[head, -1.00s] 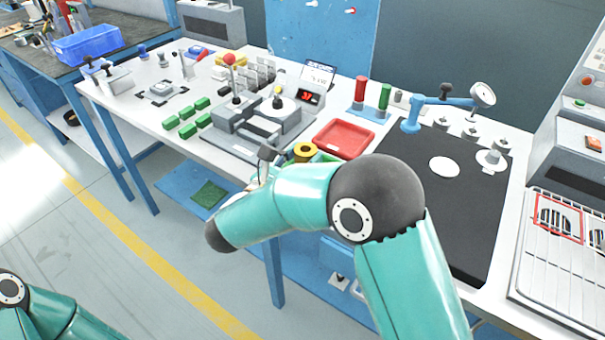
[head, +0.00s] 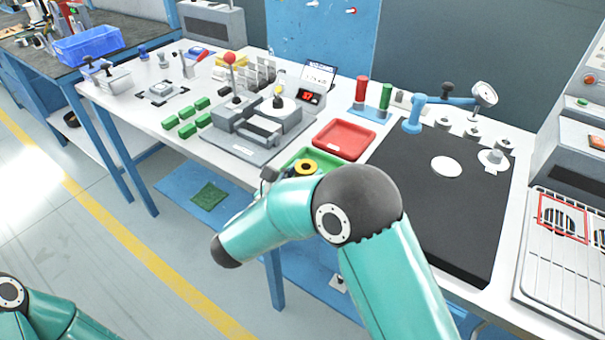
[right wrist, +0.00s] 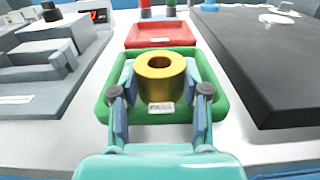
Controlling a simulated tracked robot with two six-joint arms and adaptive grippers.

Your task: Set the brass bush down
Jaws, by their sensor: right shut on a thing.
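The brass bush (right wrist: 160,82), a short yellow-gold cylinder with a dark bore, stands upright between the fingers of my right gripper (right wrist: 162,98). The gripper is shut on it. In the head view the bush (head: 305,167) shows just beyond my right arm, which hides most of the gripper. The bush is inside the outline of the green tray (right wrist: 104,110), whose front wall carries a PASS label. I cannot tell whether its underside touches the tray floor. The green tray (head: 291,160) is partly covered by my arm in the head view. My left gripper is out of view.
A red tray (head: 345,139) lies just behind the green one. A grey press fixture (head: 262,122) stands to the left, and a black mat (head: 425,200) with a blue dial-gauge stand (head: 414,122) lies to the right. Several green blocks (head: 187,131) sit farther left.

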